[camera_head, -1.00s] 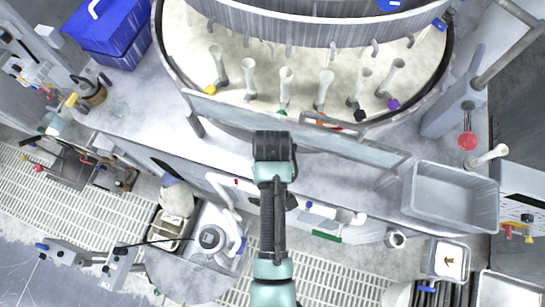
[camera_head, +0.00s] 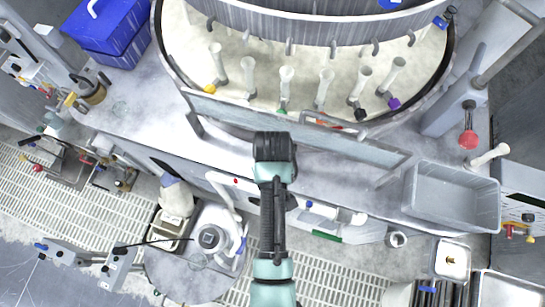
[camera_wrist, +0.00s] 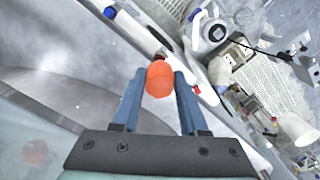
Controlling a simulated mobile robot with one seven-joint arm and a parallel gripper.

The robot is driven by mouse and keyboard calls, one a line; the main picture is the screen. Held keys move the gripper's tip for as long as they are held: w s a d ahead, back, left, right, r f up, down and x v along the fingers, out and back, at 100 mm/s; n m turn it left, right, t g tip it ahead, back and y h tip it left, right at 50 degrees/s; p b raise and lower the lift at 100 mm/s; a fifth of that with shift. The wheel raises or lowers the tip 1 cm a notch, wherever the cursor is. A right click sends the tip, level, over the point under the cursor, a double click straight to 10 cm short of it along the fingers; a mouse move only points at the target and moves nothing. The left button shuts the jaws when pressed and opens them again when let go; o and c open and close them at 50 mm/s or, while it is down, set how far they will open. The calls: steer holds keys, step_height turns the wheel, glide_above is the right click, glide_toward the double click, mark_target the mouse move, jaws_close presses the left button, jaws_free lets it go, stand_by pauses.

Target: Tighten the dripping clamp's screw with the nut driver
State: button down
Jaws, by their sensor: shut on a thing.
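My gripper (camera_wrist: 160,76) is shut on an orange-red rounded handle, which I take to be the nut driver (camera_wrist: 160,80). The handle sits between the blue-grey fingers in the wrist view; its shaft and tip are hidden. In the head view my arm hides the gripper and the tool, over the front of the bench. I cannot tell which clamp drips. A white pipe (camera_head: 325,212) with blue bands runs along the bench's front, right of my arm. It is not clear whether any band is a clamp.
A round basin (camera_head: 205,30) holds several upright white tubes with coloured bases. A rail (camera_head: 240,108) crosses in front of it. A grey tray (camera_head: 425,207) stands right, a blue toolbox (camera_head: 105,35) upper left. The bench (camera_head: 150,110) between toolbox and rail is mostly clear.

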steer(key=shift+r, duration=0.1)
steer(key=shift+r+p, duration=0.3)
steer(key=shift+f+b, duration=0.3)
steer(key=shift+f, duration=0.1)
stand_by(1.5)
steer(key=shift+r, duration=0.15)
steer(key=shift+r+p, duration=0.25)
steer(key=shift+p, duration=0.05)
stand_by(1.3)
steer(key=shift+f+b, duration=0.3)
steer(key=shift+f, duration=0.15)
steer(key=shift+r, duration=0.15)
